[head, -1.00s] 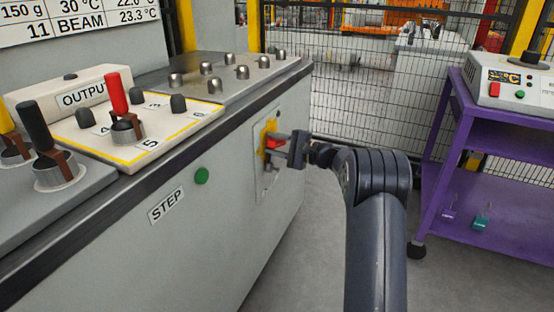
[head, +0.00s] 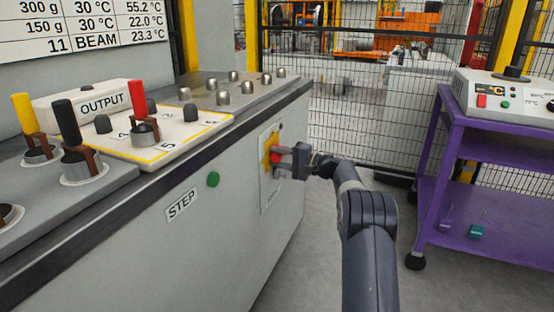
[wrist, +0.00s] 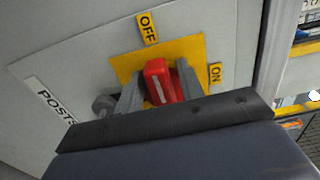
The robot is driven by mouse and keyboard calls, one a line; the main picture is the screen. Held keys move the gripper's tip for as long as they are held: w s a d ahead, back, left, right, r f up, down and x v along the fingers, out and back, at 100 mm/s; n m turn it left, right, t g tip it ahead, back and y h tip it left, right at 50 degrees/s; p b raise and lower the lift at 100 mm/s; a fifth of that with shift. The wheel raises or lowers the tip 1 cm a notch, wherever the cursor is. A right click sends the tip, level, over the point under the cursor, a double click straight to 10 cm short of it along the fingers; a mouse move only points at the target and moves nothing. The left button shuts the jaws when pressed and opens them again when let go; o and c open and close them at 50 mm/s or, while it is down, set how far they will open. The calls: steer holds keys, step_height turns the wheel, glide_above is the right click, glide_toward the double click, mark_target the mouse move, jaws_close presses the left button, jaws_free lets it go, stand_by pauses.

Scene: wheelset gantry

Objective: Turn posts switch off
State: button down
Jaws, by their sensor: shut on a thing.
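The posts switch has a red handle (wrist: 160,82) on a yellow plate (wrist: 122,68), marked by a POSTS label (wrist: 55,100) in the wrist view. An OFF label (wrist: 148,27) lies above the handle and an ON label (wrist: 214,74) to its right. The white stripe on the handle runs roughly toward OFF. My gripper (wrist: 158,84) is shut on the red handle, one grey finger on each side. In the head view my gripper (head: 287,157) is at the yellow plate (head: 267,150) on the cabinet's side; the handle is partly hidden there.
The grey cabinet (head: 150,245) carries a STEP label, a green button (head: 213,179) and levers on top. A purple trolley (head: 480,205) stands at the right. A mesh fence (head: 350,130) closes the back. Grey floor is free between cabinet and trolley.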

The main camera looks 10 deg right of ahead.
steer(key=shift+f, duration=0.1)
steer(key=c, duration=1.3)
jaws_free()
steer(key=shift+d, duration=0.1)
steer(key=p+v, duration=0.3)
steer(key=v, duration=0.7)
steer(key=shift+s+d, duration=0.25)
steer(key=shift+d, duration=0.05)
